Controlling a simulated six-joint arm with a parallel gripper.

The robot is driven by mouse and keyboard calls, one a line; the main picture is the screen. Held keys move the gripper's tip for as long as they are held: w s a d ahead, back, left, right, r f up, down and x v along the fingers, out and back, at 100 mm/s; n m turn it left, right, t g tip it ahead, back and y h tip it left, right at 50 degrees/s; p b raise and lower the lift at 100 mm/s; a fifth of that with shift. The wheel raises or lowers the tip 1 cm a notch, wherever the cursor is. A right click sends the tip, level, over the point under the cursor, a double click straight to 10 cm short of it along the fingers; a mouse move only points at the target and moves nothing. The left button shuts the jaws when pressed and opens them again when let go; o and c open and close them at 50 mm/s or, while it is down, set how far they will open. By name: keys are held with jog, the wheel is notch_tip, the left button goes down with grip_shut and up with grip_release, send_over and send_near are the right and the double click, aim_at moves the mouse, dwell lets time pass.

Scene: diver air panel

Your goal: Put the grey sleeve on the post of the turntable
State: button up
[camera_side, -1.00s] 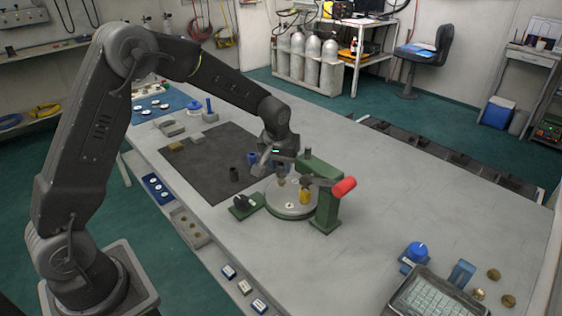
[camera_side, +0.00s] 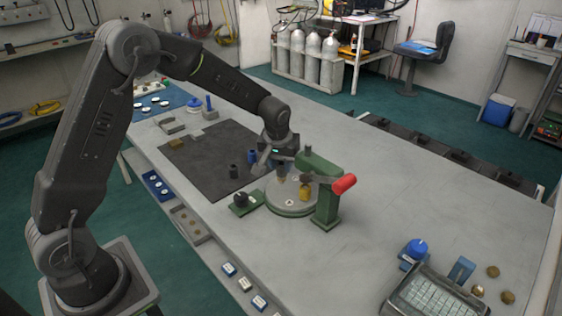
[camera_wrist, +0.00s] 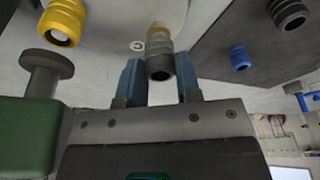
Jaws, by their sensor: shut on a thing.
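My gripper (camera_wrist: 160,72) is shut on the grey sleeve (camera_wrist: 160,64), which sits between its blue fingers in the wrist view. A brass-coloured piece (camera_wrist: 158,32) shows just beyond the sleeve, in line with it, over the turntable; I cannot tell whether the sleeve is around it or apart. In the side view my gripper (camera_side: 281,168) is above the left back part of the round grey turntable (camera_side: 291,208). The sleeve is too small there to make out clearly. A yellow sleeve (camera_side: 305,191) stands upright on the turntable, right of my gripper; it also shows in the wrist view (camera_wrist: 62,22).
A green press-like frame (camera_side: 327,205) with a red handle (camera_side: 344,184) stands close at the right. A black knob on a green base (camera_side: 241,200) is at left. A dark sleeve (camera_side: 233,171) and a blue one (camera_side: 252,157) stand on the dark mat (camera_side: 205,165).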

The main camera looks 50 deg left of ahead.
jog(key=shift+f, duration=0.45)
jog(key=o, duration=1.3)
jog(key=shift+s+d, duration=0.1)
jog(key=shift+o, duration=0.2)
jog(key=shift+w+a+v, duration=0.15)
jog(key=shift+w+v, duration=0.1)
jog(key=shift+v, duration=0.85)
jog(key=shift+w+a+v, duration=0.1)
jog(key=shift+w+v, duration=0.1)
jog(key=shift+v, duration=0.95)
jog(key=shift+w+a+v, duration=0.15)
jog(key=shift+w+v, duration=0.1)
jog(key=shift+v, duration=0.85)
jog(key=shift+w+a+r, duration=0.1)
jog(key=shift+r, duration=0.45)
